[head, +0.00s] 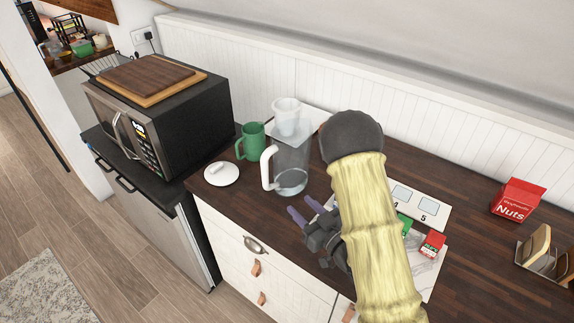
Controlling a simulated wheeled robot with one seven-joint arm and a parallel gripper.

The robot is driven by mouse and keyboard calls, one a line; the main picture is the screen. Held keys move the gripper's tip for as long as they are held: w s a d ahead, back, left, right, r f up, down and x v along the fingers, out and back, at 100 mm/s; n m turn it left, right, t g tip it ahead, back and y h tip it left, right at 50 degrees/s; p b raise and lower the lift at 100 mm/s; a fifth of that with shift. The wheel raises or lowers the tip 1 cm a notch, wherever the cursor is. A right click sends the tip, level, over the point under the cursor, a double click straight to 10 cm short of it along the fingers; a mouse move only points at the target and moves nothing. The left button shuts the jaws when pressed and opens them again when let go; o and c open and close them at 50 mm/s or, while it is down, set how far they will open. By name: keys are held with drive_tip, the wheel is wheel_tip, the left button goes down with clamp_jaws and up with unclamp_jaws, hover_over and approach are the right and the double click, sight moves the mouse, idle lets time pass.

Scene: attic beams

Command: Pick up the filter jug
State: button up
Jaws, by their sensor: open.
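The filter jug (291,158) stands upright on the dark wooden counter. A round white lid (221,173) with a knob lies on the counter to the left of the jug. My gripper (301,216) is open, with its purple fingers pointing left, in front of and just below the jug in the picture. It appears apart from the jug. My yellow-sleeved arm comes from the lower right and hides part of the counter.
A green mug (251,141) stands close to the left of the jug. A black microwave (161,113) with wooden boards on top is farther left. Right of my arm are numbered cards (418,205), small red and green boxes, and a red Nuts box (517,200).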

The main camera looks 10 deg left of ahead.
sight(285, 164)
drive_tip(key=b, duration=0.3)
drive_tip(key=w+a+b, duration=0.1)
drive_tip(key=b, duration=0.2)
drive_tip(key=shift+w+a+f, duration=0.1)
drive_tip(key=shift+w+f, duration=0.1)
drive_tip(key=shift+f, duration=0.1)
drive_tip(key=b, duration=0.3)
drive_tip(key=shift+w+a+r, duration=0.1)
drive_tip(key=shift+w+a, duration=0.1)
drive_tip(key=shift+a, duration=0.05)
drive_tip(key=p+x, duration=0.1)
drive_tip(key=x, duration=0.2)
drive_tip(key=p+x, duration=0.1)
drive_tip(key=x, duration=0.2)
drive_tip(key=p+x, duration=0.1)
drive_tip(key=x, duration=0.2)
drive_tip(key=shift+r, duration=0.25)
drive_tip(key=shift+w+a+f, duration=0.1)
drive_tip(key=shift+w+a, duration=0.2)
